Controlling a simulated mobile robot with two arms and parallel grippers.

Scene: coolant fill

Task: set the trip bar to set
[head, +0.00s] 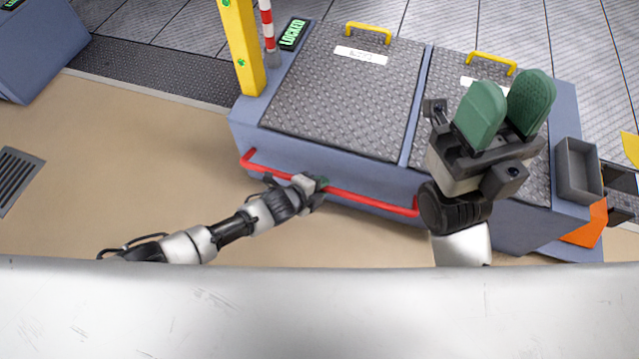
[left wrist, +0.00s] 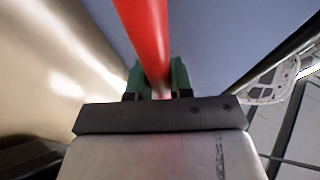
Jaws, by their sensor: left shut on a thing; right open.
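The red trip bar (head: 362,199) runs along the front face of the blue-grey cabinet, low down, with bent ends at the left and right. My left gripper (head: 322,185) is shut on the bar near its middle. In the left wrist view the red bar (left wrist: 146,35) passes between the green fingertips of my left gripper (left wrist: 158,78). My right gripper (head: 505,105) is raised in front of the cabinet's right side, its two green fingers apart and empty. It hides part of the right lid.
The cabinet top has two tread-plate lids (head: 345,90) with yellow handles (head: 368,32). A yellow post (head: 241,50) and a green "LOCKED" display (head: 293,34) stand at the left. A grey tray (head: 577,170) is at the right.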

